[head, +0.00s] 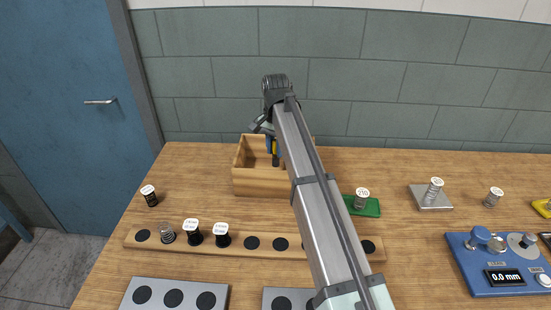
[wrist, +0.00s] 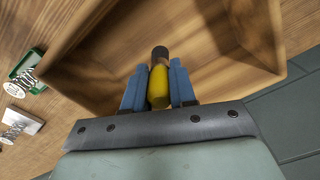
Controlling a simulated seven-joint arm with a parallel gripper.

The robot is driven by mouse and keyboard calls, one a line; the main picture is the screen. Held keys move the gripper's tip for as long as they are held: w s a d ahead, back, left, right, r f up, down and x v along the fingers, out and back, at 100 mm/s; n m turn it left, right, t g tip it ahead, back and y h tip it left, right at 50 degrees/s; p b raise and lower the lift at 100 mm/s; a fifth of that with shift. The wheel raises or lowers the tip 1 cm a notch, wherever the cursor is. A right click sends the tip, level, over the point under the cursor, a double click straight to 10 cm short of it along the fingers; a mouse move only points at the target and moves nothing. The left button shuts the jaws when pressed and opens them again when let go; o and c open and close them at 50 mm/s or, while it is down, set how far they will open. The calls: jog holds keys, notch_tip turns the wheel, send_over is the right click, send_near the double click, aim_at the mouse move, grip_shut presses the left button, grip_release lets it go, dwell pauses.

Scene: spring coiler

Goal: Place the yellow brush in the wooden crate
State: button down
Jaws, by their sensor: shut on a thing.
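The wooden crate (head: 258,183) stands at the back middle of the table, and its wall also shows in the wrist view (wrist: 90,45). My gripper (wrist: 159,80) is shut on the yellow brush (wrist: 158,88), with one blue finger on each side of it. The brush has a dark end pointing away from the gripper. In the head view my gripper (head: 272,147) is over the crate, between its walls as seen from here. My arm hides the crate's right part. I cannot tell whether the brush touches the crate floor.
A wooden rack (head: 265,242) with dark round spots and several springs lies in front of the crate. A green plate (head: 371,208) with a spring is right of the crate. A blue device (head: 500,262) stands at the right. A loose spring (head: 150,196) is at the left.

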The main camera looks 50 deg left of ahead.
aim_at(276, 159)
jog(key=shift+f, duration=2.3)
jog(key=shift+f, duration=0.1)
jog(key=c, duration=0.9)
grip_release()
notch_tip(276, 159, up, 12)
jog(key=shift+r, duration=0.15)
jog(key=shift+w, duration=0.1)
